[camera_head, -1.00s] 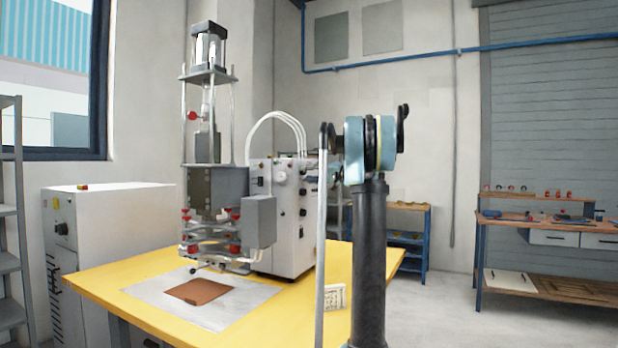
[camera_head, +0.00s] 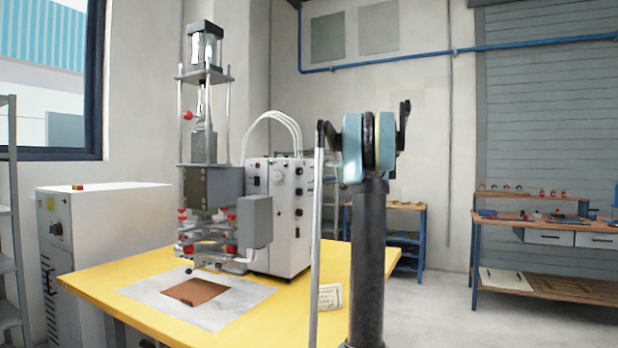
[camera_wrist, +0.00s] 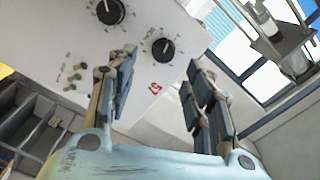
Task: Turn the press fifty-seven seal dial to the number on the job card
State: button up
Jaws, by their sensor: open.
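The press (camera_head: 213,185) stands on the yellow table, with a white control box (camera_head: 280,215) at its right bearing several dials. A small cream card (camera_head: 330,297) stands on the table; its writing is too small to read. In the wrist view, a white panel shows a large black dial (camera_wrist: 110,11) at the top and a smaller black dial (camera_wrist: 163,47) with tick marks. A small red marking (camera_wrist: 155,88) lies below the smaller dial. My gripper (camera_wrist: 160,63) is open and empty, its fingers framing the smaller dial, apparently short of it. Dial numbers are not legible.
A brown sheet (camera_head: 194,291) lies on a pale mat (camera_head: 143,289) on the yellow table (camera_head: 90,278). A white cabinet (camera_head: 110,220) stands at the left. Workbenches (camera_head: 545,222) stand at the right, with open floor before them. Several brass fittings (camera_wrist: 75,73) stick out of the panel.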

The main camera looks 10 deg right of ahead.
aim_at(302, 171)
jog(key=v, duration=0.5)
jog(key=shift+s+d+f, duration=0.1)
jog(key=shift+s+d, duration=0.15)
jog(key=shift+d, duration=0.05)
jog(key=s+d+n, duration=0.3)
jog(key=d+n, duration=0.1)
jog(key=n, duration=0.1)
jog(key=x, duration=1.7)
jog(key=shift+w+a+r, duration=0.1)
jog(key=shift+a+r, duration=0.05)
jog(key=shift+r, duration=0.15)
jog(key=shift+c, duration=0.2)
jog(key=c, duration=1)
jog(key=shift+c, duration=0.2)
